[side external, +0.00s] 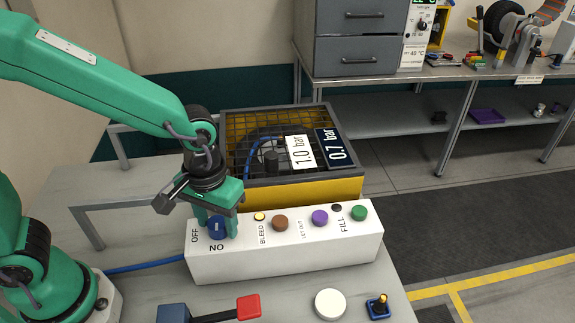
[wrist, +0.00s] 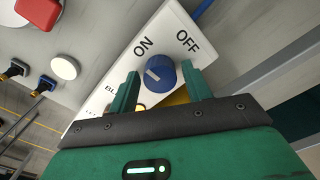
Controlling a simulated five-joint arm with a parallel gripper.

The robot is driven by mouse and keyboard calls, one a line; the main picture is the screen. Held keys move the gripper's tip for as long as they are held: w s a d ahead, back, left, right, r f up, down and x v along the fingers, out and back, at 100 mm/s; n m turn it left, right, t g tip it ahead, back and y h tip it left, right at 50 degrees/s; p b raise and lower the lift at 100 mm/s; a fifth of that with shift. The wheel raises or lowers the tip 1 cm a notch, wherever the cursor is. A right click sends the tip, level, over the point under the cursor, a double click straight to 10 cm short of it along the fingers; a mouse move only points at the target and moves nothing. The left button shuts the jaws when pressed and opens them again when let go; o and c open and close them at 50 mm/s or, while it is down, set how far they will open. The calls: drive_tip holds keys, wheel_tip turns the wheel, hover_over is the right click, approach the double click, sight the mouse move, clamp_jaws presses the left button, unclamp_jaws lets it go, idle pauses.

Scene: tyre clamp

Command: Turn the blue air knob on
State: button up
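The blue air knob (side external: 216,229) sits at the left end of a white control box, beside OFF and ON lettering. In the wrist view the knob (wrist: 161,75) carries a short white mark on its left part, away from the OFF side. I cannot tell for sure which setting it marks. My gripper (side external: 216,221) is down at the box with a green finger on either side of the knob. The wrist view shows the fingers (wrist: 160,71) apart, with the knob between and slightly beyond their tips. Contact with the knob is not clear.
The white box (side external: 300,254) also bears brown (side external: 280,223), purple (side external: 320,218) and green (side external: 359,213) knobs. Behind it stands a yellow mesh-topped cage (side external: 300,190) with pressure signs.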

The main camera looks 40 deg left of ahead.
sight(214, 221)
drive_tip(key=shift+o, duration=0.4)
drive_tip(key=shift+r, duration=3.9)
drive_tip(key=shift+a+r, duration=0.2)
drive_tip(key=shift+a, duration=0.2)
drive_tip(key=s+a+r+m+t, duration=0.1)
drive_tip(key=s+a+r+t, duration=0.1)
drive_tip(key=a, duration=0.5)
drive_tip(key=s+a+r+m+t, duration=0.1)
drive_tip(key=s+a+r+t, duration=0.1)
drive_tip(key=a, duration=0.4)
drive_tip(key=shift+s+a+r+t, duration=0.35)
drive_tip(key=shift+s+r+t, duration=0.05)
drive_tip(key=shift+t, duration=0.4)
